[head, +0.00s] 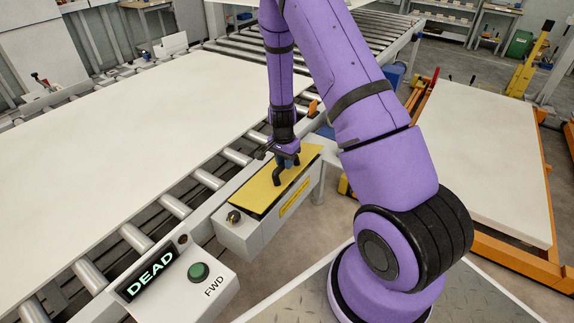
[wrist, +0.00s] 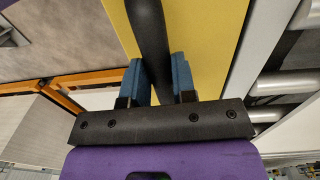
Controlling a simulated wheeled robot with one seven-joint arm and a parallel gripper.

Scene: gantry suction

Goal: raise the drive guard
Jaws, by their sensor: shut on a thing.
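The drive guard (head: 255,193) is a yellow lid with a black handle (head: 277,178), on a grey box beside the roller conveyor in the head view. It lies flat or nearly flat; a dark line shows along its near edge, and I cannot tell whether there is a gap. My gripper (head: 286,160) is over the far half of the lid, shut on the handle. In the wrist view, the blue fingers of my gripper (wrist: 159,78) stand on both sides of the black handle (wrist: 150,35), with the yellow guard (wrist: 210,45) behind. Part of the handle is hidden by my gripper.
The grey box (head: 250,232) has a key switch (head: 233,216) at its near end. A panel with a lit DEAD sign (head: 150,273) and a green FWD button (head: 198,272) is nearer. A large white board (head: 120,130) lies on the rollers at left. An orange-framed table (head: 490,150) stands at right.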

